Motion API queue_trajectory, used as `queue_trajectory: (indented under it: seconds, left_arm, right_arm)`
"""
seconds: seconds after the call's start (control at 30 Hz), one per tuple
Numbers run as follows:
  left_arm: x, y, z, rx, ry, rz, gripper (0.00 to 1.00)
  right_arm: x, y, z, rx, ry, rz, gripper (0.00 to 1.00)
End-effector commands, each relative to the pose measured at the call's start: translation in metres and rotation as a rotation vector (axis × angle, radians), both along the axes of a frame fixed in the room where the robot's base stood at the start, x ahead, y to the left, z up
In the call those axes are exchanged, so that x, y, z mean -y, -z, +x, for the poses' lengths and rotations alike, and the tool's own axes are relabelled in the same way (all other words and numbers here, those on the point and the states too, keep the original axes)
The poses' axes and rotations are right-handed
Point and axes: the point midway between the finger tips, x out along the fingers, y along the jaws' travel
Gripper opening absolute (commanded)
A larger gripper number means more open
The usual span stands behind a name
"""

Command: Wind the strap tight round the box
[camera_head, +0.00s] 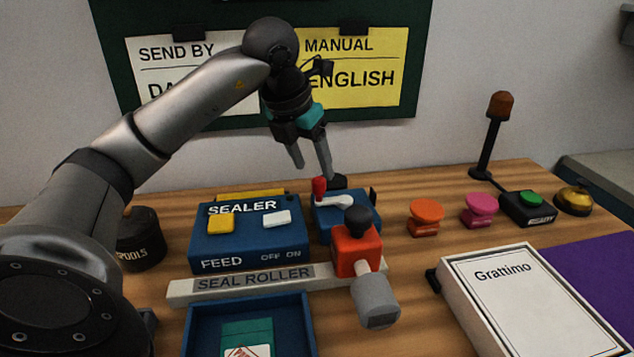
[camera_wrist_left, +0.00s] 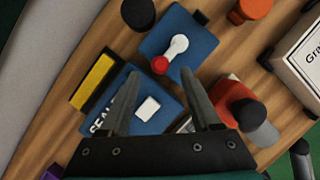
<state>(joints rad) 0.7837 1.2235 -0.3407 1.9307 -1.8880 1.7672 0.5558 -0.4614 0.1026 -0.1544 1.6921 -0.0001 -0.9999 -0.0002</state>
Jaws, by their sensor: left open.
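A white box (camera_head: 530,300) labelled "Grattimo" lies at the right front of the table; its corner shows in the left wrist view (camera_wrist_left: 304,62). I cannot make out a strap round it. A small blue unit (camera_head: 345,222) has a white crank arm with a red knob (camera_head: 319,188); the knob also shows in the left wrist view (camera_wrist_left: 160,65). My left gripper (camera_head: 312,170) is open and empty, fingers pointing down, above and behind this unit. In the left wrist view its fingers (camera_wrist_left: 160,74) frame the area near the knob, apart from it. My right gripper is out of view.
A blue sealer box (camera_head: 250,245) stands left of the crank unit, with the seal roller bar (camera_head: 250,283) in front. A red block (camera_head: 357,248) with a grey cylinder stands nearby. Orange (camera_head: 426,217) and pink (camera_head: 479,209) knobs and a lamp (camera_head: 500,105) are to the right.

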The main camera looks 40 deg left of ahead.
Motion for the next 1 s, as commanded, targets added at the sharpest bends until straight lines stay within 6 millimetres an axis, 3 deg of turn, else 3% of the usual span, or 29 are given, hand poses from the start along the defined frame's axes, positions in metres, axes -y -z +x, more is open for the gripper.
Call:
queue_trajectory:
  seconds: [0.1, 0.3, 0.73, 1.0]
  left_arm:
    - [0.0, 0.018, 0.006, -0.003, 0.0, -0.003, 0.64]
    - [-0.001, 0.035, 0.014, -0.002, 0.001, -0.002, 0.64]
    - [-0.001, 0.041, 0.016, -0.001, 0.0, -0.001, 0.64]
    - [-0.001, 0.04, 0.016, -0.001, 0.0, -0.001, 0.36]
  right_arm:
    - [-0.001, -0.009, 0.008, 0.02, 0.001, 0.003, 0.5]
    - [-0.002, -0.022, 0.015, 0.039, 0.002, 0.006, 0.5]
    - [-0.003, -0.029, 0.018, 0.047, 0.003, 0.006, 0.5]
    - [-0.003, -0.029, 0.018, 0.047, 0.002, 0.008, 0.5]
